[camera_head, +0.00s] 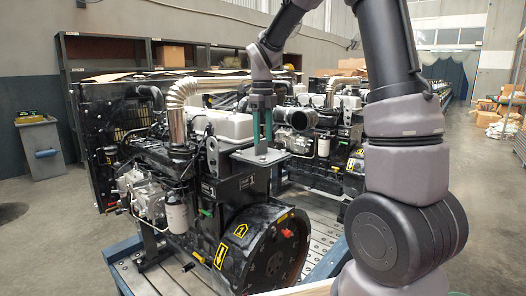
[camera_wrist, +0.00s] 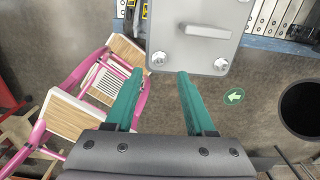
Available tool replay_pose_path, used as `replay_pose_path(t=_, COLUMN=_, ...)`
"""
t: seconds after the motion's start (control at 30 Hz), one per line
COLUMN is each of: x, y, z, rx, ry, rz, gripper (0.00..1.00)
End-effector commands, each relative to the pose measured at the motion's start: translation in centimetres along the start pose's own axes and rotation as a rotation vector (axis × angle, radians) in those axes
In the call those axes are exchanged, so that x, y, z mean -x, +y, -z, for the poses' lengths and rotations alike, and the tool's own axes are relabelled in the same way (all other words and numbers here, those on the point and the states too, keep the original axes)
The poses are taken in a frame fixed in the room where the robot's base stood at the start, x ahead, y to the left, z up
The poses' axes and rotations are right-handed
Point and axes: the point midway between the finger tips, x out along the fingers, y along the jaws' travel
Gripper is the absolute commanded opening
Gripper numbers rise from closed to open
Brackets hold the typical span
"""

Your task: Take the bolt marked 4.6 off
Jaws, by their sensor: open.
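A grey metal plate (camera_wrist: 186,50) fills the top middle of the wrist view and carries bolts at its corners. One bolt head (camera_wrist: 158,58) sits at its near left corner, another (camera_wrist: 221,65) at its near right corner.
The engine (camera_head: 215,200) stands on a slatted metal platform (camera_head: 160,280), with more engines (camera_head: 325,130) behind it. The wrist view shows pink-framed chairs (camera_wrist: 75,110) on the floor at left. A dark round opening (camera_wrist: 301,108) is at right. Shelves (camera_head: 110,55) line the back wall.

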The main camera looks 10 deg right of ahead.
Motion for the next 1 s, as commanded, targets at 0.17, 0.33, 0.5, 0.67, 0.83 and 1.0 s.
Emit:
replay_pose_path(t=0.17, x=-1.9, y=0.0, z=0.0, rx=0.000, ry=0.002, rz=-0.002, gripper=0.55)
replay_pose_path(t=0.33, x=-3.6, y=0.0, z=0.1, rx=0.000, ry=0.002, rz=-0.001, gripper=0.55)
replay_pose_path(t=0.5, x=-5.3, y=0.0, z=0.1, rx=-0.001, ry=0.002, rz=-0.002, gripper=0.55)
replay_pose_path(t=0.67, x=-5.3, y=0.1, z=0.0, rx=0.000, ry=0.000, rz=-0.001, gripper=0.55)
replay_pose_path(t=0.83, x=-5.4, y=0.1, z=0.0, rx=0.000, ry=0.000, rz=-0.001, gripper=0.55)
replay_pose_path(t=1.0, x=-5.4, y=0.1, z=0.0, rx=0.000, ry=0.000, rz=-0.001, gripper=0.24)
